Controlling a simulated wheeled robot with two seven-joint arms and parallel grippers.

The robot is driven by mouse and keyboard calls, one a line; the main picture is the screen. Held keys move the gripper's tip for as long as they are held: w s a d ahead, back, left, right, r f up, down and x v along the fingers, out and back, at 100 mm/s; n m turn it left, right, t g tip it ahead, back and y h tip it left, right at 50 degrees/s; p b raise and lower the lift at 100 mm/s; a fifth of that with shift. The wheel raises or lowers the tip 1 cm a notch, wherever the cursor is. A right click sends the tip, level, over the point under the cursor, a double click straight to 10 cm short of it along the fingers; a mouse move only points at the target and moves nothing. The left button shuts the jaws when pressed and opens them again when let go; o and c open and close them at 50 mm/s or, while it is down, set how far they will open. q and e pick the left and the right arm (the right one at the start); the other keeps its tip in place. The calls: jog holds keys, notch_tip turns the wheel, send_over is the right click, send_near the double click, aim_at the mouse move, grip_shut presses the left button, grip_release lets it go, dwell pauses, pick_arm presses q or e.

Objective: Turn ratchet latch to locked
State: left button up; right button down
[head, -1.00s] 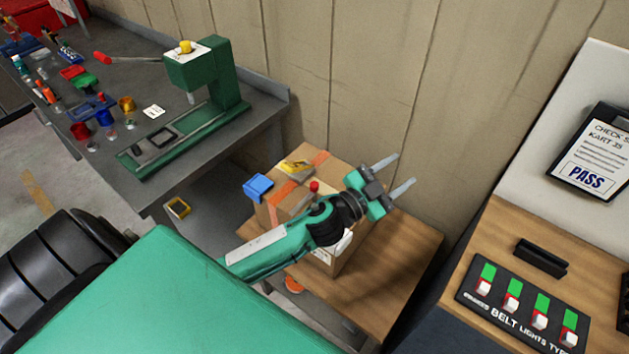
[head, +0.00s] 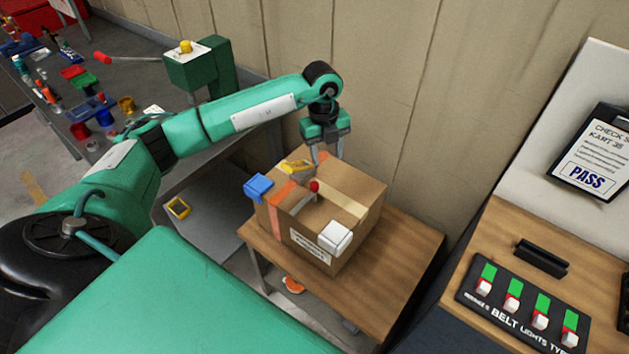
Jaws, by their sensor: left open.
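A cardboard box (head: 362,197) stands on a small wooden table, with an orange strap (head: 277,219) across its left part. On its top, a grey lever with a red knob (head: 314,186) looks like the ratchet latch; its setting cannot be read. A yellow piece (head: 295,167) lies on the box behind the lever. My left gripper (head: 328,156) points down at the box's far side, behind the red knob and right of the yellow piece. Its fingers are apart and nothing shows between them. My right gripper is out of view.
A blue block (head: 258,187) and a white block (head: 335,237) sit at the box's edges. The wooden table (head: 395,270) is bare at its right. A wall rises close behind. A switch panel (head: 522,308) is at right, a green press (head: 200,66) at back left.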

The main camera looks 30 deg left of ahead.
aim_at(314, 184)
pick_arm(q)
jog(key=shift+n+y, duration=0.4)
jog(key=shift+y, duration=0.3)
jog(key=a+f+p, duration=0.1)
jog(key=f, duration=0.2)
jog(key=a+f+p, duration=0.1)
jog(key=f+p, duration=0.1)
jog(key=f, duration=0.2)
jog(key=a+f+p, duration=0.1)
jog(key=f, duration=0.3)
jog(key=shift+s+a+f, duration=0.15)
jog(key=shift+s+f, duration=0.05)
jog(key=shift+f, duration=0.05)
jog(key=shift+f+p, duration=0.35)
jog(key=shift+f, duration=0.3)
grip_shut()
